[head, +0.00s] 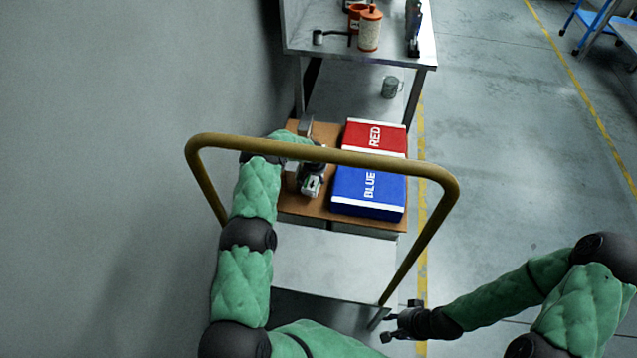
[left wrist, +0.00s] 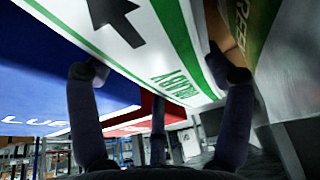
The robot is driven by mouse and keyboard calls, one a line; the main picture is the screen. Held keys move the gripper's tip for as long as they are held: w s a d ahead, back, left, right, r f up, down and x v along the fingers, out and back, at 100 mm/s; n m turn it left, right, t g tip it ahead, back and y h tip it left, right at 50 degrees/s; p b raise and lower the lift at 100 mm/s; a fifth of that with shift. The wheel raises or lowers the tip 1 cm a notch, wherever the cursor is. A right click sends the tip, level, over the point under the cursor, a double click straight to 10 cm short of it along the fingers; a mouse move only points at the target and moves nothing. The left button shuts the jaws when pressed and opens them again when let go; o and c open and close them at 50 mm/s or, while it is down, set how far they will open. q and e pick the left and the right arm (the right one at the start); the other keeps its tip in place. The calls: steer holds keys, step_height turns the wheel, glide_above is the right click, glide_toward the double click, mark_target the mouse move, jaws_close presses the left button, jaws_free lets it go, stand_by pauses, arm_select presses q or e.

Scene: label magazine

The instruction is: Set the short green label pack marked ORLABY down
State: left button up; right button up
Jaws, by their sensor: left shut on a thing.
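The short label pack (left wrist: 150,35) is white with green stripes, a black arrow and green lettering that reads like ORLABY. My left gripper (left wrist: 155,68) is shut on it in the left wrist view. In the head view my left gripper (head: 312,172) is over the left part of the cart's brown top (head: 300,205), and only a small bit of the pack (head: 311,187) shows. I cannot tell whether the pack touches the top. My right gripper (head: 398,322) is open and empty, low beside the cart.
A blue BLUE box (head: 352,190) and a red RED box (head: 378,137) stand right of the left gripper. The cart's yellow handle (head: 330,154) crosses in front. A metal table (head: 340,50) with containers and a floor mug (head: 391,87) are beyond. The wall is close on the left.

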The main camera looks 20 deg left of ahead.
arm_select(q)
steer(key=shift+w+a+f+b, duration=0.1)
steer(key=shift+f+b, duration=0.9)
steer(key=shift+f, duration=1.6)
steer(key=shift+r, duration=0.1)
steer(key=shift+f, duration=0.2)
steer(key=o, duration=1.3)
steer(key=shift+o, duration=0.2)
steer(key=shift+r, duration=0.1)
